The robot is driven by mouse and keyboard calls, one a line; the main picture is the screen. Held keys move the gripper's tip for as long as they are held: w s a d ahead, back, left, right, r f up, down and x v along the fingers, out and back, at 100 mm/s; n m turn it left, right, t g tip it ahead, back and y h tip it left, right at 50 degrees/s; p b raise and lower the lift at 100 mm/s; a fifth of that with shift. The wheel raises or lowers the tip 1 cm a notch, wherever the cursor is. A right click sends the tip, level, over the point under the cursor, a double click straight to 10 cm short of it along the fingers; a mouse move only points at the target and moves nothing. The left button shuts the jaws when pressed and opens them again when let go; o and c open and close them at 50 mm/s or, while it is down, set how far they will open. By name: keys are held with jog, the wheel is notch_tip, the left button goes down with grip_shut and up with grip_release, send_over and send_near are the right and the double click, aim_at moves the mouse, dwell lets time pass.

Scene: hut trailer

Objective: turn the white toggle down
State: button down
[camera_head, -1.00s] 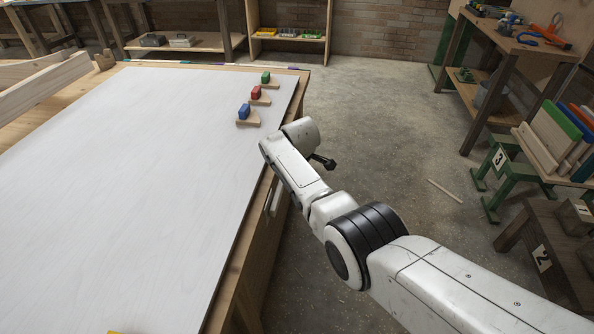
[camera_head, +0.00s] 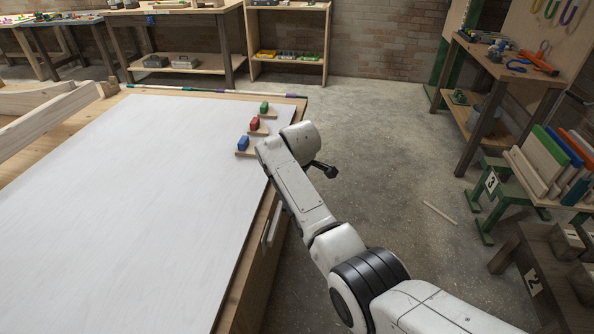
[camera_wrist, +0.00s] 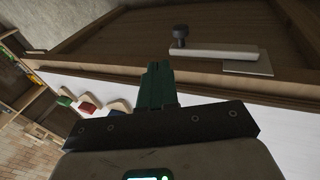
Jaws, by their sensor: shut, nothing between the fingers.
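The white toggle is a pale bar (camera_wrist: 213,52) on the wooden side of the table. In the wrist view it lies nearly level, with a dark knob (camera_wrist: 180,35) at its left end and a pale plate (camera_wrist: 248,66) behind its right end. In the head view it shows small on the table's side (camera_head: 269,229). My gripper (camera_wrist: 157,68) has its green fingers closed together with nothing between them. The fingertips appear left of and below the knob in the wrist view, apart from the bar. In the head view my gripper (camera_head: 328,170) is beyond the table's right edge.
The white-topped table (camera_head: 130,200) fills the left. Blue (camera_head: 243,144), red (camera_head: 255,123) and green (camera_head: 264,108) blocks stand on wooden pieces near its far right corner. Open floor (camera_head: 400,190) lies right of my arm. Benches and a green stool (camera_head: 490,190) stand farther right.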

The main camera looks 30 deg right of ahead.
jog(key=shift+v, duration=1.1)
jog(key=shift+w+d+r, duration=0.15)
jog(key=shift+d, duration=0.05)
jog(key=s+f+m+g+p, duration=0.1)
jog(key=s+f+m, duration=0.1)
jog(key=s+f, duration=0.35)
jog(key=s+f+m, duration=0.1)
jog(key=s+f, duration=0.1)
jog(key=s, duration=0.7)
jog(key=s+f+m+g+p, duration=0.1)
jog(key=s+f+m, duration=0.1)
jog(key=s+f, duration=0.35)
jog(key=s+r+m+p, duration=0.1)
jog(key=s+r+m, duration=0.1)
jog(key=s, duration=1.3)
jog(key=s+r+m+g+y, duration=0.1)
jog(key=s+r+m, duration=0.2)
jog(key=s, duration=1.2)
jog(key=shift+a+m+p, duration=0.35)
jog(key=shift+a+m, duration=0.05)
jog(key=shift+m, duration=0.3)
